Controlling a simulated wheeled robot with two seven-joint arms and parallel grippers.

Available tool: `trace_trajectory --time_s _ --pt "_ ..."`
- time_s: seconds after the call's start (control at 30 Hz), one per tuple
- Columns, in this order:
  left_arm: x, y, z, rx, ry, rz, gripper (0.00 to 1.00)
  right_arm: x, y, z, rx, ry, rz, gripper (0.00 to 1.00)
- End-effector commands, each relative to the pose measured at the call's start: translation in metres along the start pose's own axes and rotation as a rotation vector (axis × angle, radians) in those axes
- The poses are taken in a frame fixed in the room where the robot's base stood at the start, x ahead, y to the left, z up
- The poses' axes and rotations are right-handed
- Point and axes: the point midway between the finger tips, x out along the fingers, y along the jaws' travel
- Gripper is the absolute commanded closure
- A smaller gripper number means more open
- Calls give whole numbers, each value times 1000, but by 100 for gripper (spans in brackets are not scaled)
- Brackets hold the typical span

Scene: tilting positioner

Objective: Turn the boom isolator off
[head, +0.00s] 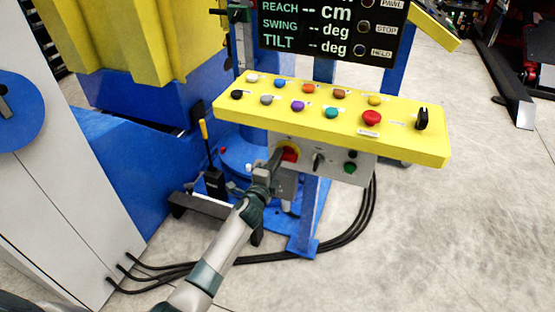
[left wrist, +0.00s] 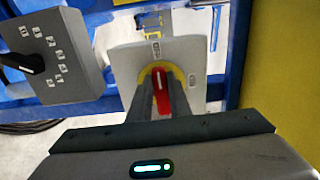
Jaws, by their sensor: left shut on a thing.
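The isolator is a red handle (head: 290,154) on a yellow ring, set in the left part of the grey panel below the yellow console. The left wrist view shows the red handle (left wrist: 161,92) near upright in the picture, on its yellow disc (left wrist: 176,72) and a pale grey plate (left wrist: 196,55). My left gripper (head: 277,163) is at the handle, its fingers on either side and shut on it. The isolator's label is too small to read. My right gripper is not in view.
The yellow console (head: 400,142) with several coloured buttons overhangs the grey panel. A black selector (head: 318,161) and a green button (head: 350,168) sit right of the isolator. A display (head: 325,25) stands above.

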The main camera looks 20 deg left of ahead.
Motion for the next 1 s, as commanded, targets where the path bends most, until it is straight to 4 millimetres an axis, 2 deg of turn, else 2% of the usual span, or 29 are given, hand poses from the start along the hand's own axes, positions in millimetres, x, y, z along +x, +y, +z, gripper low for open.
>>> trace_trajectory --time_s 0.3,0.33,0.4,0.77,1.0 --pt "0 1 0 -6 0 2 100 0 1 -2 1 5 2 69" --pt "0 1 0 -7 0 2 78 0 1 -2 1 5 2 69" --pt "0 1 0 -6 0 2 64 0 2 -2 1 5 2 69" --pt "-1 1 0 -4 0 1 64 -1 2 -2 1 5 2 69" --pt "-17 1 0 -3 0 1 64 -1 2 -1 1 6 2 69"
